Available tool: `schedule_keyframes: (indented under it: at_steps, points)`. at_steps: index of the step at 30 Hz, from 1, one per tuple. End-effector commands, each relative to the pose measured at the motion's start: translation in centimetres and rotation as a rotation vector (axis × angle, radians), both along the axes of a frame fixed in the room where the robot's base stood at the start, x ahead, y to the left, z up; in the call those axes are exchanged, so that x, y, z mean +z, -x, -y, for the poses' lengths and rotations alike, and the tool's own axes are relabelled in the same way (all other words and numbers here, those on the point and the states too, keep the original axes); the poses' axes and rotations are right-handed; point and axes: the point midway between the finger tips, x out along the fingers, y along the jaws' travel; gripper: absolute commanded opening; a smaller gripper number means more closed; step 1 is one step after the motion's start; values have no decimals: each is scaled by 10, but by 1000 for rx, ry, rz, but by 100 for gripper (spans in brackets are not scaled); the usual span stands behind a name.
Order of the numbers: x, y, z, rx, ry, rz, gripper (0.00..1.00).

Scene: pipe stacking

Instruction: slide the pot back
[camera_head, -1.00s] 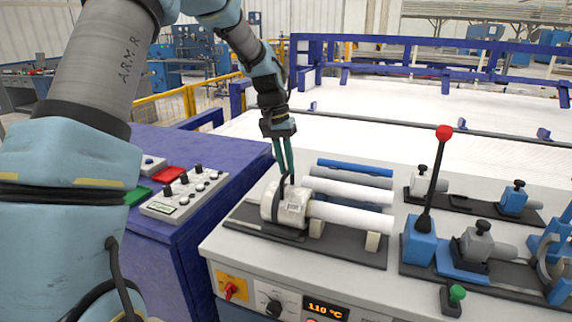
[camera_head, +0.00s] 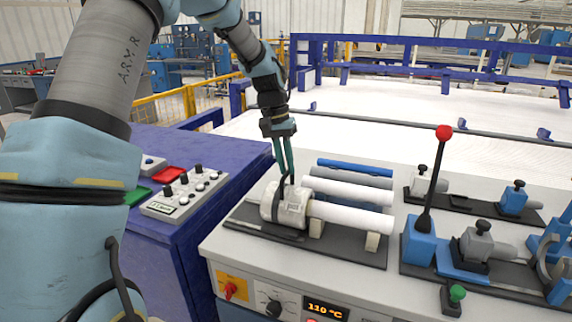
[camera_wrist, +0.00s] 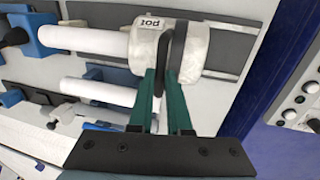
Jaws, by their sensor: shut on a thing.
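The pot (camera_head: 293,207) is a pale, stained cylinder lying on its side on a dark base plate (camera_head: 245,216), at the plate's left part. In the wrist view the pot (camera_wrist: 190,47) shows its printed label, upside down. A dark upright handle (camera_head: 281,194) stands on the pot's side. My gripper (camera_head: 287,178) comes down from above, and its green fingers are shut on this handle. The near white pipe (camera_head: 350,217) runs right from the pot; how far its end goes into the pot is hidden.
Behind lie another white pipe (camera_head: 348,192) and a blue bar (camera_head: 355,167). Right stands a blue lever block with a red knob (camera_head: 443,132), beside a clamp (camera_head: 477,243). Left is a control box (camera_head: 185,192). The bench front shows a 110 °C display (camera_head: 326,309).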

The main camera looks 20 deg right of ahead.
Motion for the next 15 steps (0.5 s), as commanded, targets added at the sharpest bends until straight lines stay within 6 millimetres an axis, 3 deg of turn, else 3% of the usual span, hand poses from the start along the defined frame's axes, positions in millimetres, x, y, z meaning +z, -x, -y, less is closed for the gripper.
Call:
schedule_keyframes:
  at_steps: [8,15]
  points:
    - [1,-3,-3,2,0,0,0]
    - [2,-43,-45,10,-3,3,0]
